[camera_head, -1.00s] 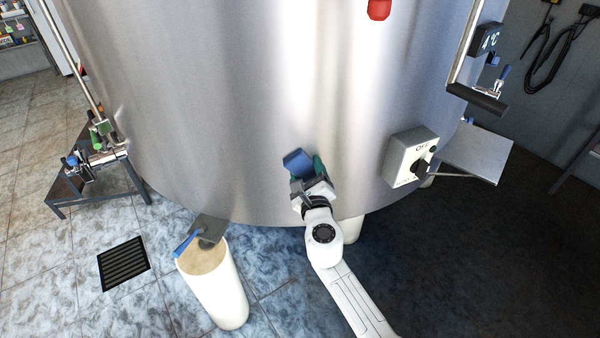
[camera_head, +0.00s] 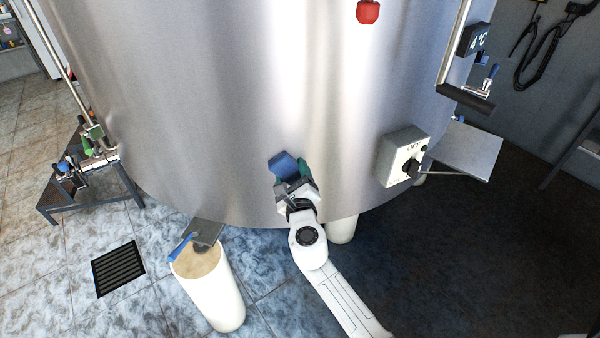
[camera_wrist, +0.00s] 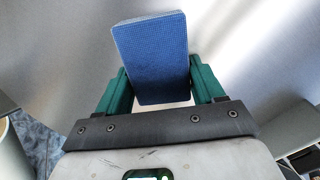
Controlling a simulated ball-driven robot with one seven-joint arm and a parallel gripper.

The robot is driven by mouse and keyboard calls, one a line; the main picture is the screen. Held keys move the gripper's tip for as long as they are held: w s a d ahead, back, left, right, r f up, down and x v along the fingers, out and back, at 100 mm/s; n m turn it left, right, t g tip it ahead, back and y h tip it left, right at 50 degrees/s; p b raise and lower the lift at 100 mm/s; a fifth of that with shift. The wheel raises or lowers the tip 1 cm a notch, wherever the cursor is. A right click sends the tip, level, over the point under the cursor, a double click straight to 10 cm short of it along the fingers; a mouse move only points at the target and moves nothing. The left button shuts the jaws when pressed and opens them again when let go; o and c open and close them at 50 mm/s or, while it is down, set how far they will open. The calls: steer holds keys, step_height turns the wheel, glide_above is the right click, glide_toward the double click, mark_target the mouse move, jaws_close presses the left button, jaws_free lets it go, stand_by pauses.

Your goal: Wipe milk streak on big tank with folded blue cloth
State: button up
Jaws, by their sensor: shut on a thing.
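The big tank (camera_head: 220,90) is a large, shiny steel cylinder filling most of the head view. My gripper (camera_head: 290,178) is in front of its lower wall, shut on the folded blue cloth (camera_head: 284,163). In the wrist view the cloth (camera_wrist: 150,58) is a blue textured block between two green fingers, my gripper (camera_wrist: 161,90), with the steel wall behind it. I cannot tell whether the cloth touches the wall. I cannot make out a milk streak among the bright reflections.
A white control box with a knob (camera_head: 404,156) juts from the tank to the right, beside a metal shelf (camera_head: 464,150). A cream cylinder (camera_head: 212,290) with a blue-handled tool (camera_head: 182,246) stands lower left. A dark rack (camera_head: 90,190) is at left. A floor drain (camera_head: 119,268) lies between.

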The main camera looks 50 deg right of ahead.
mark_target(290, 175)
steer(key=shift+a, duration=0.2)
steer(key=shift+p+v, duration=0.6)
steer(key=shift+v, duration=2.35)
steer(key=shift+w+a, duration=0.1)
steer(key=shift+p+v, duration=0.3)
steer(key=shift+v, duration=1.2)
